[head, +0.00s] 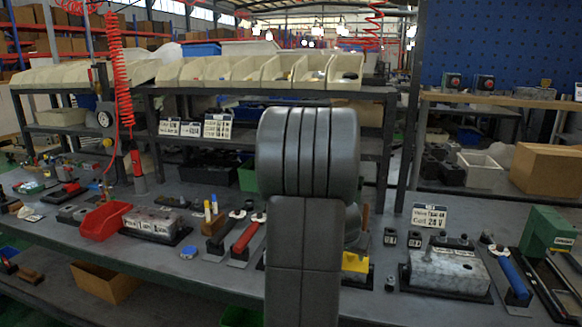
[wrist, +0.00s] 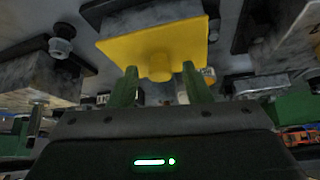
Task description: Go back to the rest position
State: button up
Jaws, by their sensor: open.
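My gripper (wrist: 160,72) shows in the wrist view with its two green fingers apart, one on either side of a yellow knob. The knob sticks out of a yellow plate (wrist: 150,42) on a grey block. I cannot tell whether the fingers touch the knob. In the head view my arm stands upright in the middle and hides my gripper. A yellow part (head: 355,262) shows just right of my arm, low on the workbench (head: 215,180).
Grey valve blocks on black bases stand left (head: 153,224) and right (head: 448,270) of my arm. A red bin (head: 104,221), a red-handled tool (head: 247,237) and a blue-handled tool (head: 514,280) lie on the bench. A shelf of cream bins (head: 238,72) spans the back.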

jog(key=shift+r+p, duration=0.3)
jog(key=shift+r, duration=0.95)
jog(key=shift+s+f, duration=0.1)
